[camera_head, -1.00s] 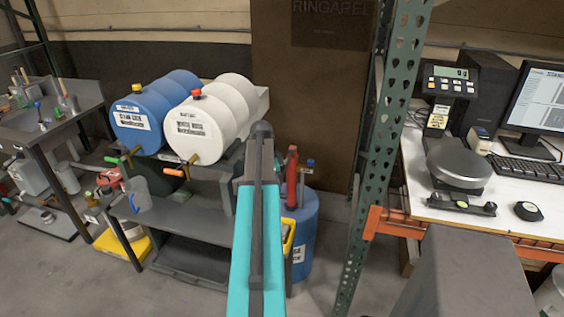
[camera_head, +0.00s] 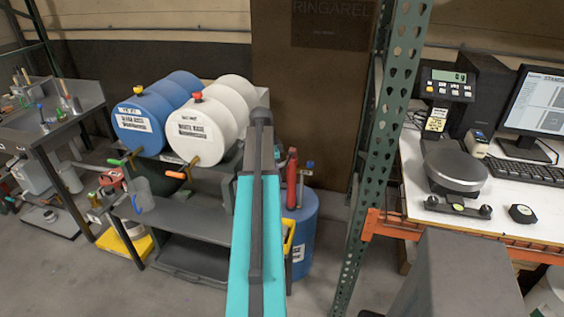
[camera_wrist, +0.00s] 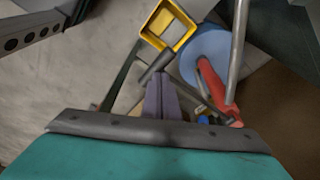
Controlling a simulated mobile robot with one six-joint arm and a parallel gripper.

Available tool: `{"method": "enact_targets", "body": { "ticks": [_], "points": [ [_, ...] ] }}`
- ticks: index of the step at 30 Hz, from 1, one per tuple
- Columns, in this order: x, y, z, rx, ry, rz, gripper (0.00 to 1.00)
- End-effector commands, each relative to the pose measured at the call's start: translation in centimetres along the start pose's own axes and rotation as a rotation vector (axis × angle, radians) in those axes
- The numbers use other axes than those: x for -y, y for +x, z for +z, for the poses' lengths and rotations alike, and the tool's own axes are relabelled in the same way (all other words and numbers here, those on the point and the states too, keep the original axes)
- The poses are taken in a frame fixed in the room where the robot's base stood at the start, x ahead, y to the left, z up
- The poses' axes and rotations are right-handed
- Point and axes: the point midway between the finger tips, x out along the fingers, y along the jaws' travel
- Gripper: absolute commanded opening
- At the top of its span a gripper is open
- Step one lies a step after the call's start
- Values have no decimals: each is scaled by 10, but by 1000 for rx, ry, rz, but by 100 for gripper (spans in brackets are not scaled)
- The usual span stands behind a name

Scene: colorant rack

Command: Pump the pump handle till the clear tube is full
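My gripper (camera_wrist: 161,78) shows in the wrist view as two purple-grey fingers close side by side. A dark grey rod (camera_wrist: 157,64) lies across, just beyond their tips; I cannot tell whether they touch. I cannot make out for certain which part is the pump handle. A red upright part (camera_wrist: 212,85) stands right of the fingers by a blue drum (camera_wrist: 207,58). My arm hides the gripper there. I cannot pick out the clear tube for certain or see its fill.
A blue drum (camera_head: 145,126) and a white drum (camera_head: 205,135) lie on the grey rack (camera_head: 200,223). A yellow bin (camera_wrist: 168,25) is beyond the fingers. A green post (camera_head: 375,160) and a table (camera_head: 480,217) with a scale (camera_head: 455,170) stand right.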

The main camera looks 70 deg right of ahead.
Motion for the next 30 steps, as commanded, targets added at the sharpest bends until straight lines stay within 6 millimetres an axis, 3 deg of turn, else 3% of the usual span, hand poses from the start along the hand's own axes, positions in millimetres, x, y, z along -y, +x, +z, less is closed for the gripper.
{"method": "enact_targets", "body": {
  "ticks": [24,30],
  "points": [
    [0,-64,-13,1,-1,1,0],
    [0,-70,-14,1,-1,2,0]
  ]
}}
